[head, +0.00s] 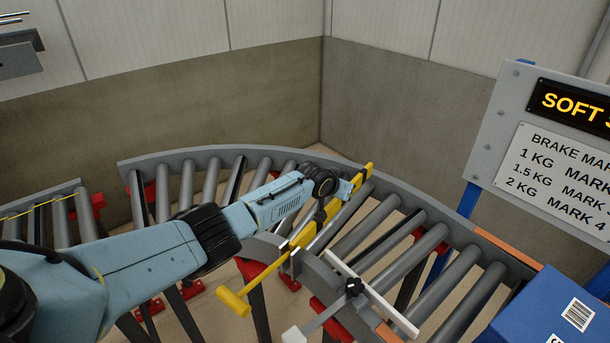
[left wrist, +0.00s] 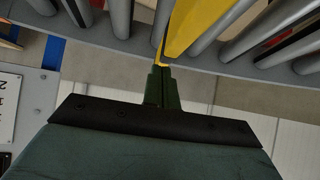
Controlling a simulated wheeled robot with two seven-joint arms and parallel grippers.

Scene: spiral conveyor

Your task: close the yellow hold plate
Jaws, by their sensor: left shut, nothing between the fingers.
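The yellow hold plate (head: 330,212) lies across the grey roller conveyor, from the outer rail near the corner to the inner rail. A yellow handle (head: 233,302) sticks out past the inner rail. My left gripper (head: 352,186) is over the rollers beside the plate's far part; the wrist hides some of the plate. In the left wrist view, the fingers (left wrist: 161,76) are shut with nothing between them. The plate's yellow face (left wrist: 196,24) is right by the fingertips; I cannot tell whether they touch. My right gripper is not in view.
A white bar with a black knob (head: 353,287) crosses the inner rail nearby. A blue box (head: 555,310) stands at the lower right. A sign board (head: 500,135) rises at the right. The rollers (head: 430,250) between plate and box are clear.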

